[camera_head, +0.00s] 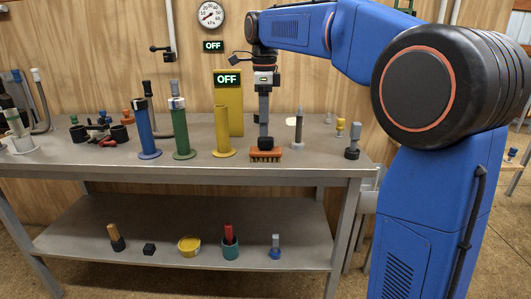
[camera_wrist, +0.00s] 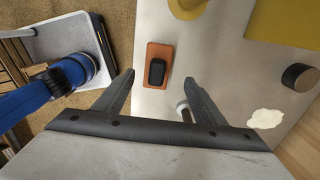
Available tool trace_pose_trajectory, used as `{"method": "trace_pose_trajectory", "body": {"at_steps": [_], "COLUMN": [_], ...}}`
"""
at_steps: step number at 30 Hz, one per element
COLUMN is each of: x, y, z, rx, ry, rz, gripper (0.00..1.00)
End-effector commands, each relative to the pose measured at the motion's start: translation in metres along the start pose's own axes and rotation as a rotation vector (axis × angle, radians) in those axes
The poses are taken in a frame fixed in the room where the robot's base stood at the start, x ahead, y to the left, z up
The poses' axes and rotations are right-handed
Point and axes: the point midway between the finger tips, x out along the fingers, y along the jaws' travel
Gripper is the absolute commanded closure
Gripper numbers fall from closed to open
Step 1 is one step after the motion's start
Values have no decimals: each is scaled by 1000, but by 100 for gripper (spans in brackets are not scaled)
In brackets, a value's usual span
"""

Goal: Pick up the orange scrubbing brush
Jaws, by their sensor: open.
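The orange scrubbing brush (camera_head: 265,155) lies bristles down near the front edge of the grey bench, with a black knob on top. In the wrist view the brush (camera_wrist: 159,53) shows from above, with its black knob near the line between the fingertips. My gripper (camera_head: 264,125) points down over the brush and is seen edge-on in the head view. In the wrist view my gripper (camera_wrist: 158,75) is open, with one finger on each side and no finger visibly touching the brush. Whether the fingers reach down beside the knob is hard to tell.
A yellow stand (camera_head: 222,130) is just left of the brush, with green (camera_head: 180,130) and blue (camera_head: 146,130) ones further left. A rod on a pale base (camera_head: 298,130) stands close on the right; its top shows near my right finger. A yellow panel (camera_head: 229,105) stands behind.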

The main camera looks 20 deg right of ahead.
Motion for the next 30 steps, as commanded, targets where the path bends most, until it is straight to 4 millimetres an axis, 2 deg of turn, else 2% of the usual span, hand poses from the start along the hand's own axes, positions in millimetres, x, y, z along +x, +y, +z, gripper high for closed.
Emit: {"method": "trace_pose_trajectory", "body": {"at_steps": [3, 11, 21, 30], "x": [14, 29, 70, 74], "y": [0, 2, 6, 5], "z": [0, -1, -4, -4], "rx": [0, 0, 0, 0], "ry": [0, 0, 0, -1], "rz": [1, 0, -1, -1], "gripper": [36, 36, 36, 36]}}
